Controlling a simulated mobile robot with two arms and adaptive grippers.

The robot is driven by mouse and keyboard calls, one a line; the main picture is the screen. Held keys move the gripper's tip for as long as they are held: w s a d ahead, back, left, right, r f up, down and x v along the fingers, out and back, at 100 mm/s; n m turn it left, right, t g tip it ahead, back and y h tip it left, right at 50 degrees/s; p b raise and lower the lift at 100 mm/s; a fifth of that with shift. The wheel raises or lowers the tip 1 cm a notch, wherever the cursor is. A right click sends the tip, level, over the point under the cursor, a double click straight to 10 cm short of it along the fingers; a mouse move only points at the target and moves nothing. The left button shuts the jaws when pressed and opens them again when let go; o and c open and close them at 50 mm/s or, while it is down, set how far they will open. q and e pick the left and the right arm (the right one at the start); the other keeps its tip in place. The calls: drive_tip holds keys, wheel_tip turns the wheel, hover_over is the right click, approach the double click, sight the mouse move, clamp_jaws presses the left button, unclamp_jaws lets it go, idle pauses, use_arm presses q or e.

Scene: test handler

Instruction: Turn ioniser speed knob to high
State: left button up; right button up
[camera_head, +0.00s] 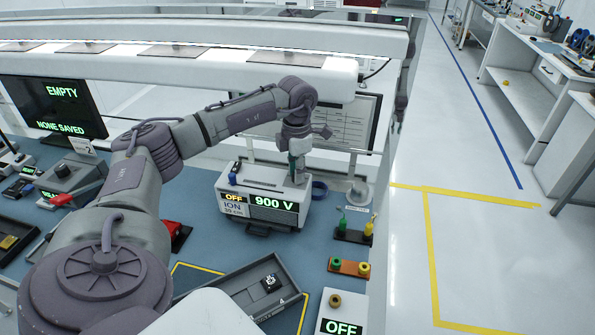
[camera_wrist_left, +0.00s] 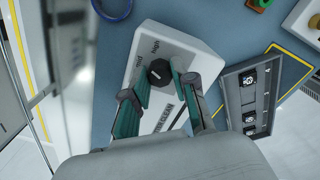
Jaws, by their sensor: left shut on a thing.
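The ioniser (camera_head: 285,221) is a white box on the blue bench; its front reads OFF, ION 30 cm and 900 V. Its top face (camera_wrist_left: 183,47) fills the middle of the left wrist view. The black speed knob (camera_wrist_left: 158,72) sits there, with the printed words "high" and "mid" beside it. My left gripper (camera_head: 297,168) reaches down onto the ioniser's top from above. In the wrist view, its green fingers (camera_wrist_left: 159,76) are closed around the knob, one on each side. Which word the knob points at is too small to tell. My right gripper is not in view.
A grey tray (camera_head: 243,279) with small dark parts lies in front of the ioniser. A green and a yellow bottle (camera_head: 369,226) stand at its right, near a blue ring (camera_head: 319,190). A screen reading EMPTY (camera_head: 55,105) stands at the left.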

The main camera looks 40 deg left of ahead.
use_arm(q)
drive_tip(key=m, duration=0.3)
drive_tip(key=o, duration=0.6)
drive_tip(key=shift+r+p, duration=1.7)
drive_tip(key=shift+r, duration=0.85)
